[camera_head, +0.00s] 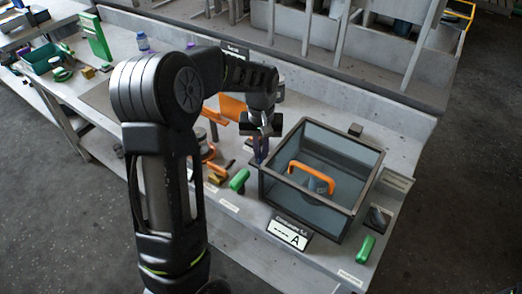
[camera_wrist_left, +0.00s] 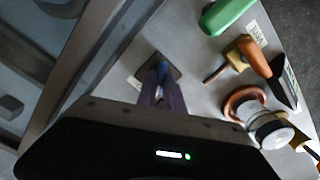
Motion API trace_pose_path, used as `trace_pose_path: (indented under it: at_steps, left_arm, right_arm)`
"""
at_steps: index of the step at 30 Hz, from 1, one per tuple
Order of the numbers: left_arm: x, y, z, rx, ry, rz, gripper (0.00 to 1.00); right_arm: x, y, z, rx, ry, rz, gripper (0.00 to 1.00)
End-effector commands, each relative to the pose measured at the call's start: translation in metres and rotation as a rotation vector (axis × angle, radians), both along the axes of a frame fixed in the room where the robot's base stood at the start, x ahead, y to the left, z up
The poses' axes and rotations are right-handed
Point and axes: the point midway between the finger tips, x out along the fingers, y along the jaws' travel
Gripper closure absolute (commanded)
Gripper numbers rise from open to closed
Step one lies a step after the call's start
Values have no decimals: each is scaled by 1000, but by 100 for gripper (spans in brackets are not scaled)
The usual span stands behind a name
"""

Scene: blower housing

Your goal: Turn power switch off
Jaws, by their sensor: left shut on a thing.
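The power switch shows in the left wrist view as a small dark square plate (camera_wrist_left: 174,72) on the grey bench top, with a blue part (camera_wrist_left: 161,67) standing from it. My left gripper (camera_wrist_left: 162,82) points down at this plate, its two dark purple fingers close together around the blue part. In the head view my left gripper (camera_head: 261,152) is low over the bench, just left of the glass-walled box. It is shut on the blue part. The fingers hide much of the switch, so its position cannot be read. My right gripper is not in view.
The dark-framed box (camera_head: 352,208) holds an orange handle (camera_head: 314,176) and stands close beside the gripper. A green-handled tool (camera_head: 239,181) and orange tools (camera_head: 211,155) lie to the left. Shelving rises behind.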

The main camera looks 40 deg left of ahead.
Motion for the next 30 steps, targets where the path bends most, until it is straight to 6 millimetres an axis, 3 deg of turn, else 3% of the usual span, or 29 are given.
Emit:
trace_pose_path:
  at_steps: [9, 10, 18, 30]
  left_arm:
    - [0, 0, 0, 0, -1, 6, 100]
    - [0, 0, 0, 0, -1, 6, 87]
    - [0, 0, 0, 0, -1, 4, 66]
    - [1, 0, 10, 0, -4, 3, 66]
  right_arm:
    - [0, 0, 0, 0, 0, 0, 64]
    - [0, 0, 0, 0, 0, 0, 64]
    - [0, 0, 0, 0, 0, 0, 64]
    - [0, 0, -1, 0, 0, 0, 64]
